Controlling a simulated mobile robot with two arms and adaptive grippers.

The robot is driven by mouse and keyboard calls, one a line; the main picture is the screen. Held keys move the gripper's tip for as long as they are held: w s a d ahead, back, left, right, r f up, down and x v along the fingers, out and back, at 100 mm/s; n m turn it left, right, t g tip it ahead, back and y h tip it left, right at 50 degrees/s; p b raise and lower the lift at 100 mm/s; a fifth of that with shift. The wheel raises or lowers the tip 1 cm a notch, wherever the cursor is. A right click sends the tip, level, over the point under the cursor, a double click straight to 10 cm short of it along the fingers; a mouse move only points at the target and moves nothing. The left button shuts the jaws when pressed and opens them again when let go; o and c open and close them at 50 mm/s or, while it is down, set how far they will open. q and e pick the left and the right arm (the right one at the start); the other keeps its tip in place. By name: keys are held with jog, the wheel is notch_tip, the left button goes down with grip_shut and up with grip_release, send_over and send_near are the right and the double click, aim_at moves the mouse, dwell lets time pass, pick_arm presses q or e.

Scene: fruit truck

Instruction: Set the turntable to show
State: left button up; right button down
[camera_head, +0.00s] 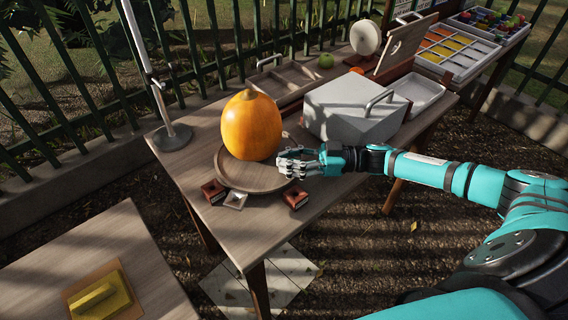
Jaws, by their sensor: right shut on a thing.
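The turntable (238,178) is a round wooden disc on the wooden table. A large orange pumpkin (251,126) with a short stem stands upright on it, towards its back. My right gripper (285,163) reaches in from the right and is shut on the turntable at its right edge. The fingers hide that part of the rim, so the exact contact is hard to see. My left gripper is not in view.
Two red-brown blocks (213,192) (295,198) and a pale block (235,200) lie at the table's front edge. A grey box (352,108) with a handle stands behind my right arm. A metal pole stand (172,137) is at the left corner. A yellow block (100,298) lies on another table.

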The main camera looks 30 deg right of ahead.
jog(key=shift+s+f, duration=0.2)
jog(key=shift+f, duration=0.15)
jog(key=c, duration=1.6)
grip_release()
jog(key=shift+d, duration=0.1)
jog(key=o, duration=0.5)
jog(key=shift+s+d+r, duration=0.2)
jog(key=shift+s+d, duration=0.05)
jog(key=shift+o, duration=0.2)
jog(key=shift+w, duration=0.15)
jog(key=shift+a, duration=0.1)
jog(key=v, duration=1.2)
jog(key=shift+c, duration=0.4)
